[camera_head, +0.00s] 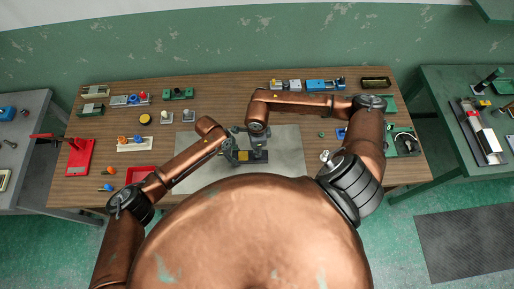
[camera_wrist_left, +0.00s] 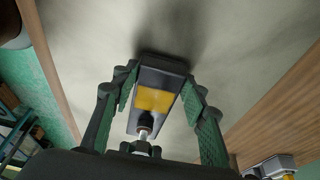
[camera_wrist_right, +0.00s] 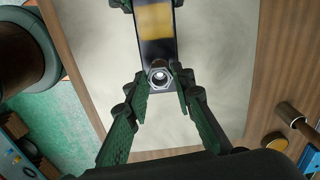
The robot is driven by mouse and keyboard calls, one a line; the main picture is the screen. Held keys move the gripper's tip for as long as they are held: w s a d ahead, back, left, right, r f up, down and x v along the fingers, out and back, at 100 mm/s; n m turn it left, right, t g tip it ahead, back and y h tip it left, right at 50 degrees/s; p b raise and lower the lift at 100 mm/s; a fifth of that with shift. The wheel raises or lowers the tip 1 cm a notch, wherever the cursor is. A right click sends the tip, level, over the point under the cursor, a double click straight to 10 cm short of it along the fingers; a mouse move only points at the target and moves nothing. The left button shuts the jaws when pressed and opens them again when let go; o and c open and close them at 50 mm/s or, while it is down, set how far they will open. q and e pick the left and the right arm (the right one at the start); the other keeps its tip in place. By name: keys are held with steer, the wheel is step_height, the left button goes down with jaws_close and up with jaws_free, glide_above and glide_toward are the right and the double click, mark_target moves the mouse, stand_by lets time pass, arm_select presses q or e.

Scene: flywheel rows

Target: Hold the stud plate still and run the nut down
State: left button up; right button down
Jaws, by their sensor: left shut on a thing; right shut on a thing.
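The stud plate (camera_wrist_left: 152,77) is a dark block with a yellow patch, lying on the grey mat. In the head view the plate (camera_head: 259,156) is partly hidden by my grippers. My left gripper (camera_head: 234,155) is shut on it; in the left wrist view its green-padded fingers stand on either side of the plate. The silver hex nut (camera_wrist_right: 158,75) sits around the stud, whose round end shows in its middle. My right gripper (camera_wrist_right: 160,88) is shut on the nut, with fingertips either side. How far down the nut sits cannot be told.
The grey mat (camera_head: 290,150) is mostly bare around the plate. A red tray (camera_head: 141,174) and a red stand (camera_head: 78,157) lie to the left. Several small fixtures line the table's back edge. A green board (camera_head: 403,142) lies at the right.

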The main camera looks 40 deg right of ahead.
steer(key=shift+f, duration=0.7)
steer(key=c, duration=1.6)
jaws_free()
step_height(320, 180, up, 12)
steer(key=shift+f, duration=0.25)
steer(key=shift+c, duration=0.7)
step_height(320, 180, down, 3)
steer(key=shift+r+m, duration=0.1)
steer(key=shift+m, duration=0.7)
steer(key=shift+c, duration=0.5)
steer(key=shift+f, duration=4.45)
